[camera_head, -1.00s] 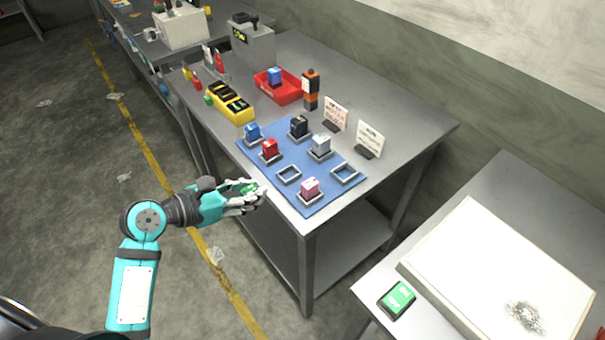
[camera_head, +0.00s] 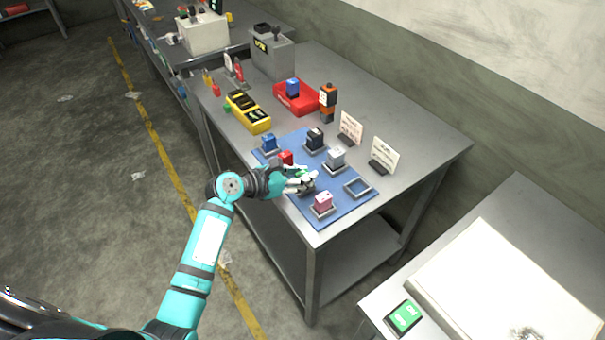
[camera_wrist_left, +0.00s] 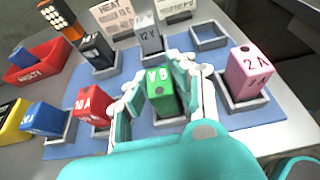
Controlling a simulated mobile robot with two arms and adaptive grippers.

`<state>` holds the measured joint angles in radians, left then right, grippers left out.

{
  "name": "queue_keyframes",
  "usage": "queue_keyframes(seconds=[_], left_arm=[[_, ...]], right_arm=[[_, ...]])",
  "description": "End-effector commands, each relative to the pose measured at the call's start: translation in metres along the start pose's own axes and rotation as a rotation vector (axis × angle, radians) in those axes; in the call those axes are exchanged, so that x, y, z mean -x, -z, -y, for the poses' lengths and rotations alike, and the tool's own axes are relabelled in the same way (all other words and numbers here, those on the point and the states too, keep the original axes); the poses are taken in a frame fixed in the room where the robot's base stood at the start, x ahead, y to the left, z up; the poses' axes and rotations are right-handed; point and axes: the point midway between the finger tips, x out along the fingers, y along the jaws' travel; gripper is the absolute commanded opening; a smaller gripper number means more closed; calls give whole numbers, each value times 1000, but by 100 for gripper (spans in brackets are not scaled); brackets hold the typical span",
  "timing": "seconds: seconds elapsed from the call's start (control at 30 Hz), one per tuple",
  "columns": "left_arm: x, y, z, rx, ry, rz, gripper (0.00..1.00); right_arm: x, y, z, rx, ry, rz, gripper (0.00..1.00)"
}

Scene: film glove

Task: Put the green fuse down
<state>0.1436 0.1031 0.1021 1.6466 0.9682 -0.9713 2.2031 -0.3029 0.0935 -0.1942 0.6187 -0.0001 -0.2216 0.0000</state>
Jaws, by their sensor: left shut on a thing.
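My left gripper (camera_head: 299,182) is over the blue mat (camera_head: 345,210), shut on the green fuse (camera_wrist_left: 160,92). A grey frame shows at the fuse's lower end, between the red fuse and the pink fuse. I cannot tell whether the fuse rests on the mat inside that frame or is just above it. In the head view the hand hides most of the green fuse and this frame. My right gripper is not in view.
Close by stand the red fuse (camera_wrist_left: 92,103), pink fuse (camera_wrist_left: 247,73), grey fuse (camera_wrist_left: 149,35), black fuse (camera_wrist_left: 97,51) and blue fuse (camera_wrist_left: 45,118). An empty frame (camera_head: 357,187) is at the right. Two signs, a red bin (camera_head: 296,103) and a yellow tray (camera_head: 262,123) stand beyond.

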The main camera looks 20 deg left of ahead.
Motion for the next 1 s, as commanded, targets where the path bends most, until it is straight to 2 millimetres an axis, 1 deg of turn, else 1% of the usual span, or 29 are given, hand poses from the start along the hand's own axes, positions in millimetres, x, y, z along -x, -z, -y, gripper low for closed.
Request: queue_keyframes(seconds=[0.33, 0.37, 0.5, 0.53, 0.83, 0.93, 1.0], left_arm=[[-1, 3, 0, -1, -1, 1, 0], [-1, 2, 0, -1, -1, 1, 27], [-1, 2, 0, -1, -1, 1, 45], [-1, 2, 0, -1, -1, 1, 46], [0, -1, 0, -2, -1, 2, 46], [11, 1, -1, -1, -2, 1, 46], [23, 2, -1, -2, -3, 0, 46]], right_arm=[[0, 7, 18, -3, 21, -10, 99], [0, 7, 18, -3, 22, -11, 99], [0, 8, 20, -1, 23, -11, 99], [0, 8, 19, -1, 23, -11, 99], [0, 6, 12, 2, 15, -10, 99], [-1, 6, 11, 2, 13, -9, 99], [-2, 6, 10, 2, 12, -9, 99]])
